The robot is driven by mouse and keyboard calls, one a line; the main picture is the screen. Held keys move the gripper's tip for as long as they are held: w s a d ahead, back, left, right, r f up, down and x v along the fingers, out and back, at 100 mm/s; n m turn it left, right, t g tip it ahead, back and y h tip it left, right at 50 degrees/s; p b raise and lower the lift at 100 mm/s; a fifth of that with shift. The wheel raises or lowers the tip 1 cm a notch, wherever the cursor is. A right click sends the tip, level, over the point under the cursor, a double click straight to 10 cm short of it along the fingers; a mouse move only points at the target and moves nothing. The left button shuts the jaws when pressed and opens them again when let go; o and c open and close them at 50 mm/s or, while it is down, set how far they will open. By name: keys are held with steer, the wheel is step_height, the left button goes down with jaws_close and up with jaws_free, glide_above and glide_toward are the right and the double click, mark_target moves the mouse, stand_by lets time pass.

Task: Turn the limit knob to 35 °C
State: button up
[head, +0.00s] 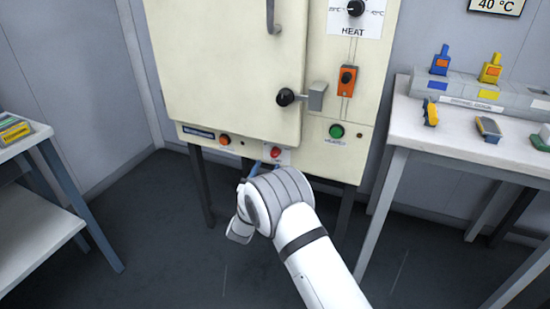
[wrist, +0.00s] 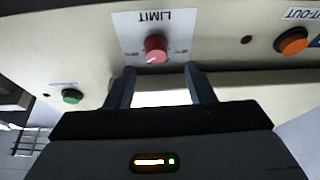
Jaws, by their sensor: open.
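The limit knob (wrist: 156,46) is red and sits on a white plate (wrist: 127,24) marked LIMIT, upside down in the wrist view. A pale mark shows on the knob's lower edge there; the small scale labels on both sides are too small to read. In the head view the knob (head: 275,152) is on the oven's lower front strip. My gripper (wrist: 159,70) is open and empty, its two fingertips just short of the knob, one toward each side and apart from it. In the head view the gripper is mostly hidden behind my wrist.
The cream oven (head: 225,70) carries a green button (head: 336,131), an orange button (head: 225,140), a black door knob (head: 285,97) and a HEAT dial (head: 355,7). A table (head: 400,118) with blue and yellow items stands right; a shelf (head: 30,200) stands left.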

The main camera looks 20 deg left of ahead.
mark_target(273, 155)
steer(key=x, duration=0.5)
steer(key=shift+d+f+b, duration=0.1)
steer(key=shift+d+b, duration=0.1)
steer(key=shift+b, duration=0.15)
steer(key=shift+c, duration=0.3)
steer(key=c, duration=0.9)
